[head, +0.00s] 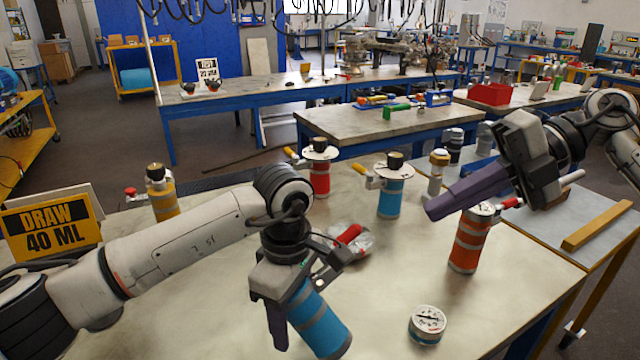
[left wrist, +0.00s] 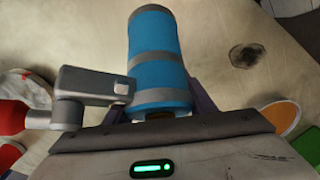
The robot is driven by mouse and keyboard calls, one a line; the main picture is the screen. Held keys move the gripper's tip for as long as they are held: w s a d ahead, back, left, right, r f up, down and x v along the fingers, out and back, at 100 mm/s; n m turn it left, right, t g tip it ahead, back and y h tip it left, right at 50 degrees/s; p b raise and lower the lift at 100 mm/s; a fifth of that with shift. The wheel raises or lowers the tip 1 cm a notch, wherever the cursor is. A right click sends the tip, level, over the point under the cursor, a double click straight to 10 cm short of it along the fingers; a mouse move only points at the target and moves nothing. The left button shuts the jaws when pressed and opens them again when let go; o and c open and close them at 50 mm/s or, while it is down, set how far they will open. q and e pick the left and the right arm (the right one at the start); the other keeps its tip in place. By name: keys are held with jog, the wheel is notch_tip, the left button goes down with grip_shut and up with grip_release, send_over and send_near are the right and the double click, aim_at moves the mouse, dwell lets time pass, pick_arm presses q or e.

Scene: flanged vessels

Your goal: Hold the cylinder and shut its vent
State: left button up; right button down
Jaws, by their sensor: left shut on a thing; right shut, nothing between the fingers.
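A blue cylinder with grey bands (head: 322,325) is in my left gripper (head: 288,312), tilted, over the front of the table. In the left wrist view the blue cylinder (left wrist: 153,62) sits between the purple fingers, its near end hidden by the gripper body. A grey vent lever (left wrist: 85,95) with a red handle (left wrist: 12,117) sticks out to the left there. The red handle (head: 348,235) shows right of the left wrist in the head view. My right gripper (head: 432,207) is shut and empty, above and left of an orange-red cylinder (head: 468,245).
More cylinders stand behind: red (head: 320,178), blue (head: 390,197) and yellow (head: 162,200). A sign reading DRAW 40 ML (head: 50,228) stands at the left. The table (head: 400,275) is clear between the left gripper and the orange-red cylinder.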

dwell(0.9)
pick_arm(q)
jog(key=o, duration=1.6)
jog(key=shift+o, duration=0.2)
